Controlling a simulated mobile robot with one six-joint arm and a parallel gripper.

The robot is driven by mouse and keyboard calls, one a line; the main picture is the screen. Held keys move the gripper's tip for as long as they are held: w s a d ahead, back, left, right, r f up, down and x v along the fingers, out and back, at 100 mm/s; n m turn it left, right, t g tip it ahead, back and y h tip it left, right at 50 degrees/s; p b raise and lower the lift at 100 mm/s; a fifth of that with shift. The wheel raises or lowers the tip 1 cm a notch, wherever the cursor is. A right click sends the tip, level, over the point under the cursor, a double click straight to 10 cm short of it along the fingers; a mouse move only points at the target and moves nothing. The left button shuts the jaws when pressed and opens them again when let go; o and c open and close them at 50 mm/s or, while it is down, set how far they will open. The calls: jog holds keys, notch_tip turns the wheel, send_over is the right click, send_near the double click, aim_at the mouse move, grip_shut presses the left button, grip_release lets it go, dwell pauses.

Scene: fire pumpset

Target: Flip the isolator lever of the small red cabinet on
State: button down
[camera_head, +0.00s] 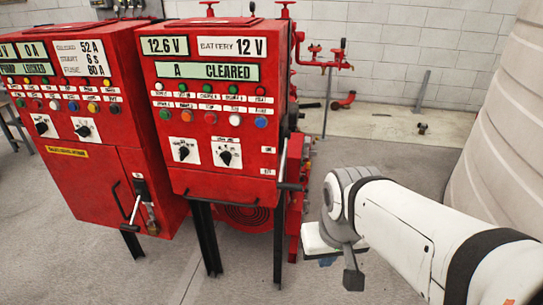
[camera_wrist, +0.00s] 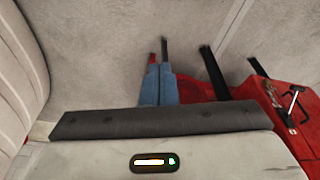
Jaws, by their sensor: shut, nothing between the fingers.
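The small red cabinet (camera_head: 222,100) stands on black legs in the head view, its display reading "A CLEARED". A lever with a pale upright rod (camera_head: 282,160) and a dark handle (camera_head: 290,186) is on its lower right side. My gripper (camera_head: 353,280) hangs to the right of the cabinet, below its bottom edge and apart from the lever. In the wrist view my gripper (camera_wrist: 159,72) has its blue-grey fingers together, with nothing held. A red cabinet part with a metal lever (camera_wrist: 291,105) shows at the right there; I cannot tell which cabinet it belongs to.
A larger red cabinet (camera_head: 85,180) with its own lever (camera_head: 136,207) stands at the left. Red pipework (camera_head: 325,62) runs behind the small cabinet along the block wall. A big pale ribbed tank (camera_head: 510,130) is at the right. Grey floor (camera_head: 235,265) is open in front.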

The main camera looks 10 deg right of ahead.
jog(key=shift+s, duration=0.1)
jog(key=w+d+f+n+t+h+b, duration=0.3)
jog(key=w+d+f+n+h+b, duration=0.45)
jog(key=n+b, duration=0.5)
jog(key=w+a+f+n+t+y+b, duration=0.2)
jog(key=w+a+n+t+b, duration=0.5)
jog(key=a+n, duration=0.6)
jog(key=w+f+n+t, duration=0.1)
jog(key=w+n+t, duration=0.1)
jog(key=n, duration=0.5)
jog(key=shift+w+t+y, duration=0.25)
jog(key=shift+t+y, duration=0.1)
jog(key=shift+t, duration=0.15)
